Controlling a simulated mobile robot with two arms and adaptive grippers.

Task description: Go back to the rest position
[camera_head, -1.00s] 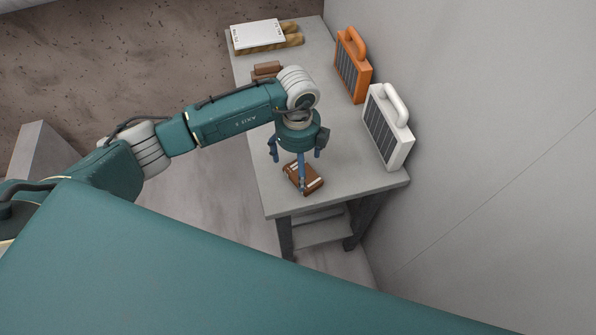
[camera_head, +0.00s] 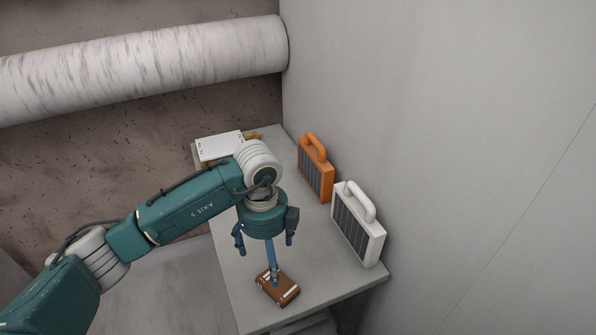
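My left gripper (camera_head: 268,260) hangs pointing down over the grey table. Its blue fingers are spread wide apart, so it looks open. A small brown case (camera_head: 283,293) with light strips lies on the table near the front edge, below the gripper. The nearest finger overlaps the case in this view; I cannot tell whether it touches it. Nothing is seen held between the fingers. My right gripper is not in view.
A white box with a handle (camera_head: 362,237) and an orange one (camera_head: 314,180) stand along the table's (camera_head: 325,285) right side by the wall (camera_head: 460,150). A white sheet or panel (camera_head: 218,145) lies at the far end. A pale marbled cylinder (camera_head: 150,68) lies beyond.

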